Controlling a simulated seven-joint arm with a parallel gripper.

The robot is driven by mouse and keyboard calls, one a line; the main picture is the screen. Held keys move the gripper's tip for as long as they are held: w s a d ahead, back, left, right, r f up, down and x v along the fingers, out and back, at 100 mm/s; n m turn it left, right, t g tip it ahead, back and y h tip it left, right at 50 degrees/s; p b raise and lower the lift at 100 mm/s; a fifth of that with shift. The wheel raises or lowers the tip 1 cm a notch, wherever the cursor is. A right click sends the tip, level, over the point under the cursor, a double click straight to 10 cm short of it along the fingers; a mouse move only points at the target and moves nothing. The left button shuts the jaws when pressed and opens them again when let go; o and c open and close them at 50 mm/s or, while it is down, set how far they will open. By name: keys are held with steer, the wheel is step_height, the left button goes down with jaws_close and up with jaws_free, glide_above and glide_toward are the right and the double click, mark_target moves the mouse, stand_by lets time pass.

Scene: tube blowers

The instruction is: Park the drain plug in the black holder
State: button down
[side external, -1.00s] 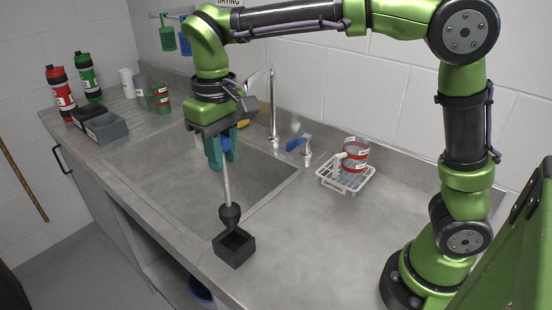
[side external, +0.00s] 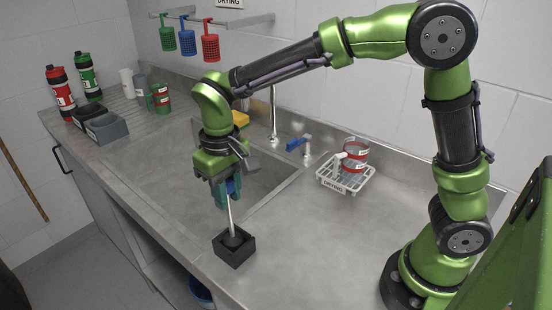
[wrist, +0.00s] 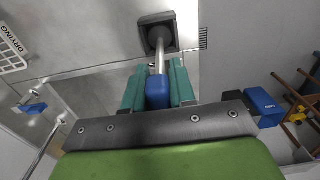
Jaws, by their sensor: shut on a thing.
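The drain plug (side external: 233,239) has a dark rubber end, a thin metal rod and a blue handle. My gripper (side external: 228,192) is shut on the blue handle (wrist: 158,92) with its teal fingers, above the counter's front edge. The rod points down, slightly tilted. The black holder (side external: 234,256) is an open square box on the counter at the front of the sink. The plug's dark end sits inside the holder's opening, its lower part hidden by the walls. In the wrist view the plug end (wrist: 159,38) also lies within the holder's square rim (wrist: 174,22).
The sink basin (side external: 255,178) lies behind the holder, with a tap (side external: 274,115) at its back. A white drying rack (side external: 345,179) with a red-banded cup stands to the right. Bottles (side external: 60,88) and grey bins (side external: 106,127) stand at the far left. Counter right of the holder is clear.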

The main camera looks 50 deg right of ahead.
steer(key=c, duration=0.9)
jaws_free()
steer(key=shift+f, duration=0.15)
step_height(320, 180, up, 12)
steer(key=shift+f, duration=0.1)
steer(key=shift+s+d+r, duration=0.1)
steer(key=shift+d+r, duration=0.05)
steer(key=shift+r, duration=0.15)
steer(key=s+d+f+m+t, duration=0.1)
steer(key=s+d+t, duration=0.1)
steer(key=s+d, duration=0.2)
steer(key=s+d+f+m+t+y, duration=0.1)
steer(key=s+d+t, duration=0.1)
steer(key=s+d, duration=0.2)
steer(key=s+d+f+m+t+y, duration=0.1)
steer(key=s+d+m+t, duration=0.1)
steer(key=s+d, duration=0.3)
steer(key=shift+s+f+t, duration=0.3)
steer(key=shift+s+t, duration=0.05)
steer(key=shift+t, duration=0.25)
